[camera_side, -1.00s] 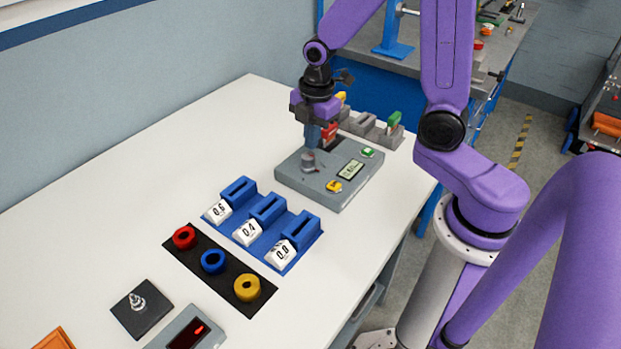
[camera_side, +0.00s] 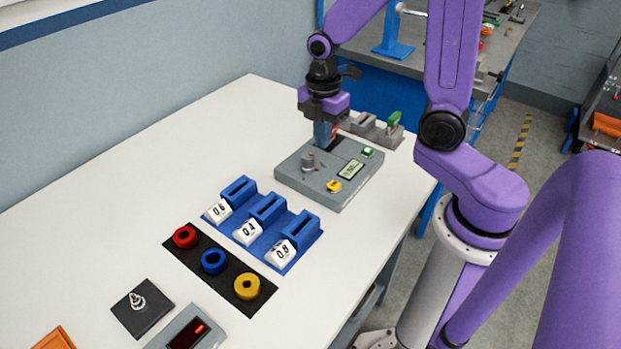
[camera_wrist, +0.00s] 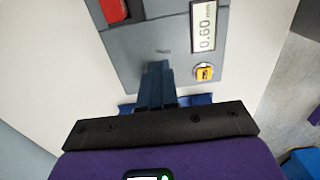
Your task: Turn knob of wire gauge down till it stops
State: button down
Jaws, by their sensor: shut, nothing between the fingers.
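The wire gauge (camera_side: 313,182) is a grey box on the white table.
Blue holders with number labels (camera_side: 268,208) and coloured rings on a black strip (camera_side: 213,262) stand in front. Grey blocks (camera_side: 380,128) stand behind.

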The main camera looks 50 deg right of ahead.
notch_tip(320, 180, up, 4)
jog(key=shift+w+f, duration=0.1)
jog(key=shift+w, duration=0.05)
dwell(0.3)
